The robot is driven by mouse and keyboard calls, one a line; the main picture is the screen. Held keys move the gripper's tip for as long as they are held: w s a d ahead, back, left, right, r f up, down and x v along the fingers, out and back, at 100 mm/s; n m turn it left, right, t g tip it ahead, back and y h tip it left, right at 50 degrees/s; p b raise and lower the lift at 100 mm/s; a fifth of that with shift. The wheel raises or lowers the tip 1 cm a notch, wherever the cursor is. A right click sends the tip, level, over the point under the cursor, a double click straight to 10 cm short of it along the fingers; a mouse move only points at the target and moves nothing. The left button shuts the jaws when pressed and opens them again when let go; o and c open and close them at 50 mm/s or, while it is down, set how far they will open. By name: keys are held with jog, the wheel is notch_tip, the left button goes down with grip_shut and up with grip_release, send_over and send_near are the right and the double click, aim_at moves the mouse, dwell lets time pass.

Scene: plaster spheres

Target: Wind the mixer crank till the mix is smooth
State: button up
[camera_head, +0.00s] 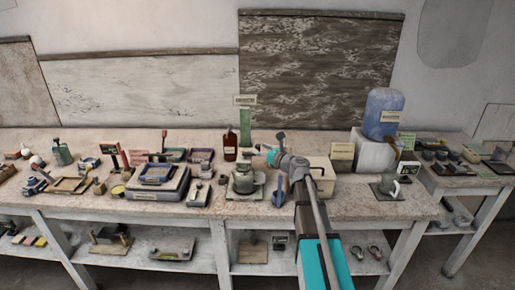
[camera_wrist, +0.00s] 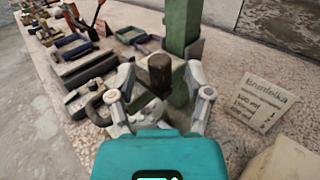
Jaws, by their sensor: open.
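The mixer (camera_head: 243,182), a grey-green pot-like body on a base, stands near the middle of the bench, with a tall green post (camera_head: 245,130) behind it. The post also rises in the wrist view (camera_wrist: 182,25). My gripper (camera_head: 264,153) is above and right of the mixer in the head view. In the wrist view its two fingers (camera_wrist: 160,82) are spread on either side of a dark brown upright knob (camera_wrist: 159,66), which looks like the crank's handle. I cannot tell whether either finger touches it. The mix is not visible.
A brown bottle (camera_head: 230,147) stands left of the post. A lettered card (camera_wrist: 252,101) stands right of my gripper. Stacked trays (camera_head: 158,180) are left of the mixer.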

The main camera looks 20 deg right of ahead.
jog(key=shift+x, duration=1)
grip_shut()
